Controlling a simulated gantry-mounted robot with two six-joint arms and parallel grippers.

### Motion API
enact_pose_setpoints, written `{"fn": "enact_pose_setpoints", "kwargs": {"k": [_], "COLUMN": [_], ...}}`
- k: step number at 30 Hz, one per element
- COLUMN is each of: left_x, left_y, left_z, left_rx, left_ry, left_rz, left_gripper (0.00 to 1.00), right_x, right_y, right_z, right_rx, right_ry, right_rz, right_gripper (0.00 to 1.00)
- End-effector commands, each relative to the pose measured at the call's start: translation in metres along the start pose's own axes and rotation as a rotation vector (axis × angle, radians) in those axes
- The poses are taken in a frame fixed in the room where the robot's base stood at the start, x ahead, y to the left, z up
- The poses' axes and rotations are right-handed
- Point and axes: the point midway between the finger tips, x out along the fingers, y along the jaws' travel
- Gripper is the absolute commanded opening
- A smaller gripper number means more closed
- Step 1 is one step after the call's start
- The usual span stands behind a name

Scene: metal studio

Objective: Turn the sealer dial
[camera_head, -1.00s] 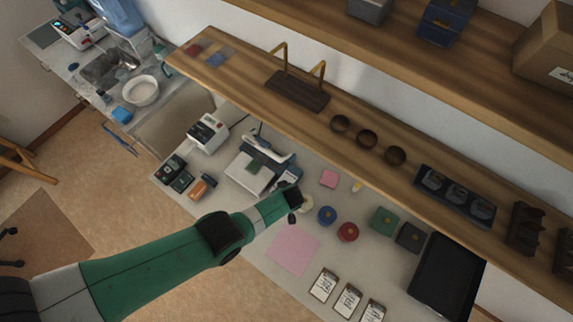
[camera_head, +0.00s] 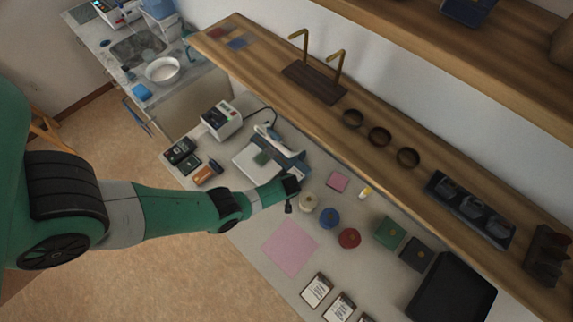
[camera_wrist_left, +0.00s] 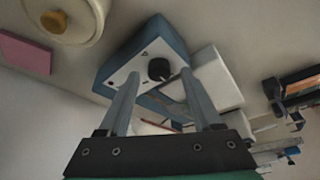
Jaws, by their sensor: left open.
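The sealer (camera_head: 264,157) is a white and blue machine with a long arm, on the grey bench in the head view. In the left wrist view the sealer's blue end (camera_wrist_left: 144,45) carries a pale panel with a round black dial (camera_wrist_left: 158,69). My left gripper (camera_wrist_left: 160,74) is open, its two fingers pointing at the panel, one to each side of the dial in the picture. Whether the fingers touch anything I cannot tell. In the head view my left gripper (camera_head: 290,196) is at the sealer's near right end, and the dial is hidden there. My right gripper is not in view.
A cream round container (camera_head: 308,201), a blue one (camera_head: 329,218) and a red one (camera_head: 349,238) stand right of my gripper. A pink sheet (camera_head: 290,246) lies in front. A white label-printer-like device (camera_head: 222,119) stands left of the sealer. A wooden shelf (camera_head: 330,118) runs behind.

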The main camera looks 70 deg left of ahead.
Motion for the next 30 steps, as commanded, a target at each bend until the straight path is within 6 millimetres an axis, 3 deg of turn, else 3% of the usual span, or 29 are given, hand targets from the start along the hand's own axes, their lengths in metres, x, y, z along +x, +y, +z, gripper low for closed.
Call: {"fn": "enact_pose_setpoints", "kwargs": {"k": [2,11,22,30], "left_x": [0.0088,0.0083,0.0083,0.0083], "left_y": [0.0006,0.0009,0.001,0.0008], "left_z": [0.0026,0.002,0.002,0.0021], "left_rx": [0.0,0.001,0.002,0.006], "left_ry": [0.0,0.0,0.0,0.0], "left_rz": [0.001,0.001,0.001,0.002], "left_gripper": [0.66,0.66,0.03,0.0], "right_x": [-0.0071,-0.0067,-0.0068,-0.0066], "right_y": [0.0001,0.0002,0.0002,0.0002], "right_z": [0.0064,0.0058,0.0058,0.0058], "right_rx": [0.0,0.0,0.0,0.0], "right_ry": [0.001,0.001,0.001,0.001], "right_rz": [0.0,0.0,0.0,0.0], "right_gripper": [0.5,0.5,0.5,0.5]}}
